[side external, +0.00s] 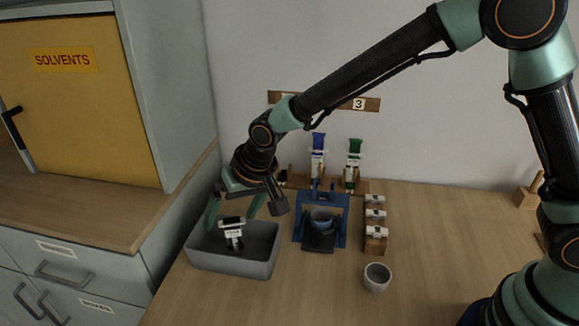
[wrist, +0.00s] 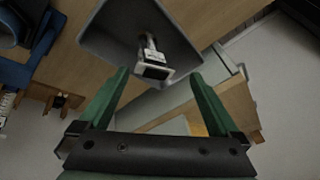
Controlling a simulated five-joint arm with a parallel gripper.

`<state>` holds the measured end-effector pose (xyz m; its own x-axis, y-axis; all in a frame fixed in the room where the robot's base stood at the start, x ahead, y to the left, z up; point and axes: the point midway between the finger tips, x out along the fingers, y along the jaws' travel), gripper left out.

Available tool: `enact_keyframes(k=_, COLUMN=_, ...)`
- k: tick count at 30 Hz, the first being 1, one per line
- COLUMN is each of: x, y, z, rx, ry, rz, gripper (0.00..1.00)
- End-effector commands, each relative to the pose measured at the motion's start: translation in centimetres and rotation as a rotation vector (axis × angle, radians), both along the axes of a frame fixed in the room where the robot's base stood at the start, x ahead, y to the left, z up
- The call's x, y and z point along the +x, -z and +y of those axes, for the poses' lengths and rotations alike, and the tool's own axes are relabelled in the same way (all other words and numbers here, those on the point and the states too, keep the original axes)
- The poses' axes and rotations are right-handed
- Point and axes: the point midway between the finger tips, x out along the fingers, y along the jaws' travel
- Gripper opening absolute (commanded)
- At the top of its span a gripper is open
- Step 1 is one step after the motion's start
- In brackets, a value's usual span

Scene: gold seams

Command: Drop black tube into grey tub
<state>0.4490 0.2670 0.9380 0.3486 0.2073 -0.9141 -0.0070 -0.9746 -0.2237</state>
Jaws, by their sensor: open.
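The grey tub (side external: 232,266) stands on the bench at the left, and it also shows in the wrist view (wrist: 105,35). The black tube (side external: 232,233), with a black end and white label, shows upright within the tub's outline, below my gripper. In the wrist view the tube (wrist: 153,62) shows against the tub's inside, just beyond the fingertips. My gripper (side external: 231,219) is over the tub with its green fingers spread to either side of the tube, apart from it. I cannot tell whether the tube touches the tub's floor.
A blue stand (side external: 299,232) with a dark cup (side external: 321,219) is right of the tub. Blue (side external: 318,145) and green (side external: 354,155) tubes stand in a rack behind. Small labelled wooden blocks (side external: 375,225) and a grey cup (side external: 377,277) are farther right. A cabinet (side external: 160,110) borders the left.

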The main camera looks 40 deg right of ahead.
Motion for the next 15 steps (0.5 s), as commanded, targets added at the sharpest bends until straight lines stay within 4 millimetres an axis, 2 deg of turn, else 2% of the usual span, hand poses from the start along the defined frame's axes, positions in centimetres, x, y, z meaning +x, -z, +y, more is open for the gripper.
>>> enact_keyframes(k=1, x=-0.3, y=-1.1, z=-0.2, rx=0.003, ry=0.000, rz=-0.004, gripper=0.98)
enact_keyframes(k=6, x=-1.4, y=-4.0, z=-0.8, rx=0.003, ry=0.000, rz=-0.005, gripper=0.98)
enact_keyframes(k=15, x=-2.8, y=-7.6, z=-1.7, rx=0.001, ry=0.000, rz=-0.001, gripper=0.98)
